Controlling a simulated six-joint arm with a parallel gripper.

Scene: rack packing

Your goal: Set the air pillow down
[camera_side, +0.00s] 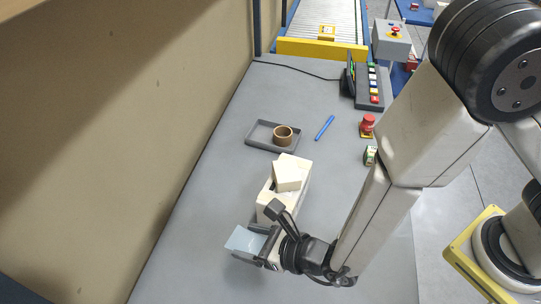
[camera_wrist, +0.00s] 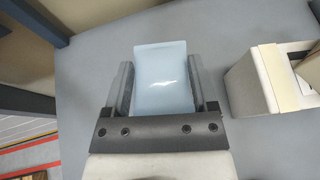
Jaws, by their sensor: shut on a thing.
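The air pillow (camera_side: 243,241) is a pale blue, slightly shiny pad at the lower middle of the side view. My gripper (camera_side: 258,247) is shut on it, one finger on each side. In the wrist view the air pillow (camera_wrist: 160,75) sits between the two dark fingers of my gripper (camera_wrist: 160,90), its far end sticking out past them. The grey work table (camera_side: 190,240) lies beneath. I cannot tell whether the pillow touches the table.
A cream box (camera_side: 297,180) stands beside the gripper, with a pale block (camera_side: 287,176) on top; the box (camera_wrist: 262,80) is at right in the wrist view. A grey tray (camera_side: 258,136) holds a tape roll (camera_side: 283,136). A blue pen (camera_side: 325,127) and red button (camera_side: 367,123) lie beyond. A tan wall borders the left.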

